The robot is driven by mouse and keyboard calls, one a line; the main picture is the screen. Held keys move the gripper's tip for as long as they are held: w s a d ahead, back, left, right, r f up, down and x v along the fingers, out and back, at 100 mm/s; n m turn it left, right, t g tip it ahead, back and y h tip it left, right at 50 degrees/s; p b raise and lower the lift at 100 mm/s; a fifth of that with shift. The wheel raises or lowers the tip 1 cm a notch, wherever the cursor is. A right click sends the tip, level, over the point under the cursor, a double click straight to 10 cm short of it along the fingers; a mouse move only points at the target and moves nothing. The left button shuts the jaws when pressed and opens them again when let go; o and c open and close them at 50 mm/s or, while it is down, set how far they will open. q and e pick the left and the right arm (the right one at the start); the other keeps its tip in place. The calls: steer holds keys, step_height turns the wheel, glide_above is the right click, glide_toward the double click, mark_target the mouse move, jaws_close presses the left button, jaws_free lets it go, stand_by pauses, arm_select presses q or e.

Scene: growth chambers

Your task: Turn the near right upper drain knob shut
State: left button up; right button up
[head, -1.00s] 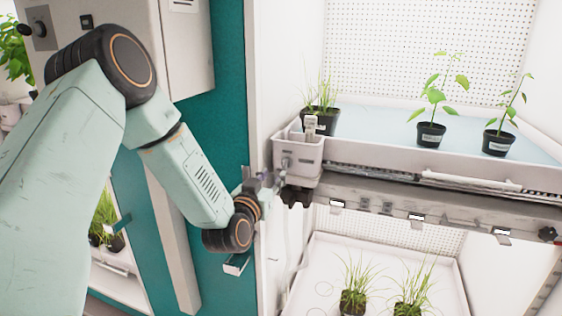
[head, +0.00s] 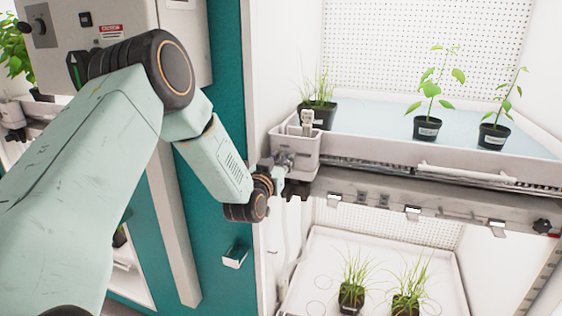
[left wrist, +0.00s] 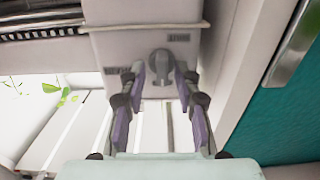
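The grey drain knob (left wrist: 160,64) is on the front of a pale drain box (left wrist: 105,45) in the left wrist view. Its bar points roughly up and down in that picture. Small dark labels, too small to read surely, sit at its side and near its end. The drain box (head: 307,162) hangs at the upper tray's near left corner in the head view. My left gripper (left wrist: 160,80) is open, with its purple-grey fingers on either side of the knob, apparently not pressing it. In the head view my left gripper (head: 284,178) is at the box's lower front, partly hiding it. My right gripper is not in view.
The upper tray (head: 390,152) holds several potted plants. Below its metal rail (head: 400,197), a lower tray (head: 320,245) holds grass pots. A white chamber post (head: 256,90) and teal panel (head: 225,130) stand left of the box. A dark knob (head: 541,226) is at the rail's right end.

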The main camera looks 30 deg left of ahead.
arm_select(q)
steer(key=shift+a+f, duration=0.1)
steer(key=shift+a, duration=0.1)
steer(key=c, duration=0.3)
steer(key=shift+c, duration=0.9)
steer(key=shift+d, duration=0.15)
jaws_close()
